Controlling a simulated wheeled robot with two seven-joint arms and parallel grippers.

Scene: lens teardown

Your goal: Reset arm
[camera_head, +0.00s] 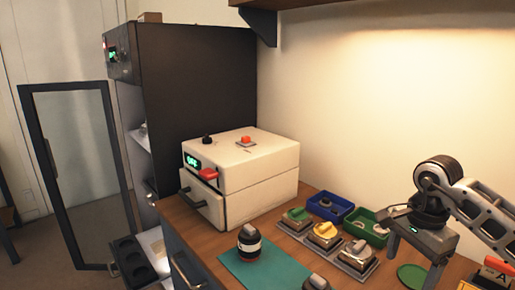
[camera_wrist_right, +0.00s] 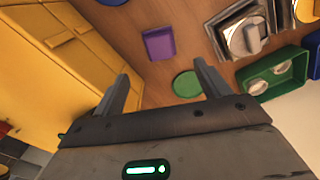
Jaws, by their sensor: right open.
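My right gripper (camera_head: 412,266) is in the head view at the right, above the worktop, with its fingers pointing down. In the right wrist view its fingers (camera_wrist_right: 162,80) are spread apart with nothing between them. A green disc (camera_head: 412,277) lies on the worktop close to it, and the disc also shows beyond the fingers in the wrist view (camera_wrist_right: 186,85). A dark lens-like part with a pale band (camera_head: 249,243) stands on a teal mat (camera_head: 277,262). My left gripper is not in view.
A white machine (camera_head: 245,172) stands left of several coloured fixtures (camera_head: 325,234). A blue bin (camera_head: 330,208) and a green bin (camera_head: 367,230) sit behind. A dark cabinet (camera_head: 195,95) has its glass door (camera_head: 85,160) open. A purple block (camera_wrist_right: 159,44) lies near a yellow box (camera_wrist_right: 60,70).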

